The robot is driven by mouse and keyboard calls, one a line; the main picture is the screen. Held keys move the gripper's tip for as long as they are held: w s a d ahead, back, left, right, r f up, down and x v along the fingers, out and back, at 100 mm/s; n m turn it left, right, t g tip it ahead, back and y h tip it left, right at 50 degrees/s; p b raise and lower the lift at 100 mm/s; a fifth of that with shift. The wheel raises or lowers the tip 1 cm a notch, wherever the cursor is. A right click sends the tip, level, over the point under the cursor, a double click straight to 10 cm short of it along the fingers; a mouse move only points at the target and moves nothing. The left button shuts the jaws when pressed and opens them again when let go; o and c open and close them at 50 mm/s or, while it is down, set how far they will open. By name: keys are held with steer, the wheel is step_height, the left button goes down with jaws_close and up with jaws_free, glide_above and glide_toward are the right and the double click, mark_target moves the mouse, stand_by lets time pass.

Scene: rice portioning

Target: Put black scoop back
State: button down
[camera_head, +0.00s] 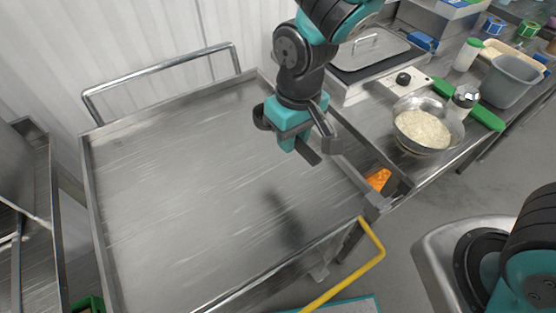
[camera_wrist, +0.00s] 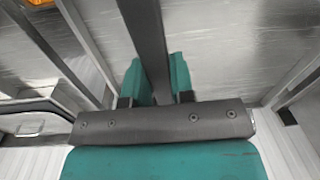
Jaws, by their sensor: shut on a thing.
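My gripper (camera_head: 296,142) hangs above the steel cart top (camera_head: 190,190), near its right side. In the wrist view, the teal fingers of my gripper (camera_wrist: 157,82) are closed on a dark bar, the handle of the black scoop (camera_wrist: 146,40). The handle runs up and out of that picture, so the scoop's bowl is not seen there. In the head view a short dark piece of the scoop (camera_head: 308,152) shows beside the fingers. A dark shadow lies on the cart below.
A metal bowl of rice (camera_head: 425,128) stands on the counter at right, beside a shaker (camera_head: 464,98) and a grey bin (camera_head: 512,80). An orange item (camera_head: 378,179) lies in a recess at the cart's right edge. A yellow handle (camera_head: 350,274) juts out in front. The cart top is clear.

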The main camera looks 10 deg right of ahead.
step_height(320, 180, up, 4)
steer(key=m, duration=0.1)
glide_above(296, 182)
steer(key=shift+h, duration=0.3)
step_height(296, 182, down, 19)
steer(key=shift+r+p, duration=0.1)
steer(key=shift+p, duration=0.7)
steer(key=shift+f, duration=0.25)
steer(key=c, duration=1)
jaws_free()
steer(key=shift+r, duration=0.1)
